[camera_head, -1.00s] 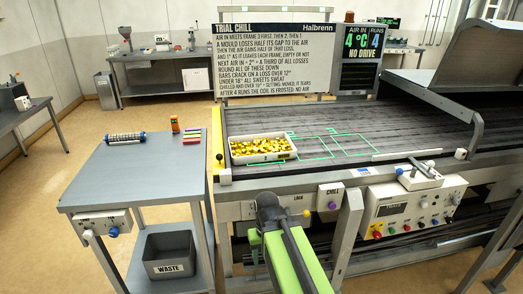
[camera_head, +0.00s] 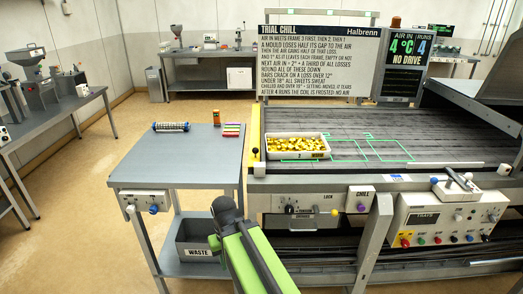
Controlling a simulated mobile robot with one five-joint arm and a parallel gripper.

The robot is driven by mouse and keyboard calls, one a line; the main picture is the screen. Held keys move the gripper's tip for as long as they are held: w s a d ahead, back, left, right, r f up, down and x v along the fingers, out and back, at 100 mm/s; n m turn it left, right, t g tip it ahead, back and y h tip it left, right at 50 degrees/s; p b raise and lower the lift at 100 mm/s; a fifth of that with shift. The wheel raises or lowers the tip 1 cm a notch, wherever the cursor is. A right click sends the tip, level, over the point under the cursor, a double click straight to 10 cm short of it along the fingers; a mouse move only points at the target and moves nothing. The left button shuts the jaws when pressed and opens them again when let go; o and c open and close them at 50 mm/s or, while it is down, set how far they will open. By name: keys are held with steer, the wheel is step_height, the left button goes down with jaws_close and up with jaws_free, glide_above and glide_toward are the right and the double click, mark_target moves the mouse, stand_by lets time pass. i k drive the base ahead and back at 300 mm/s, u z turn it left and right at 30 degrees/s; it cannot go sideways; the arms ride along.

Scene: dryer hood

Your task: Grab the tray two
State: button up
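A white tray (camera_head: 276,156) full of gold-yellow pieces sits on the dark slatted bed of the dryer hood, at its near left end. The fingers of my gripper do not show.
Green outlined frames (camera_head: 388,150) lie empty right of the tray. A grey side table (camera_head: 180,172) stands left, with a roller (camera_head: 184,127) and coloured bars (camera_head: 232,130). A waste bin (camera_head: 200,238) sits below.

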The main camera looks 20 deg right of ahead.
mark_target(293, 146)
steer(key=z, duration=0.2)
steer(key=k, duration=0.1)
steer(key=u, duration=2.85)
steer(key=k, duration=1.45)
steer(key=z, duration=3.6)
steer(key=i, duration=0.1)
steer(key=u, duration=2)
steer(key=i, duration=1.6)
steer(key=z, duration=0.05)
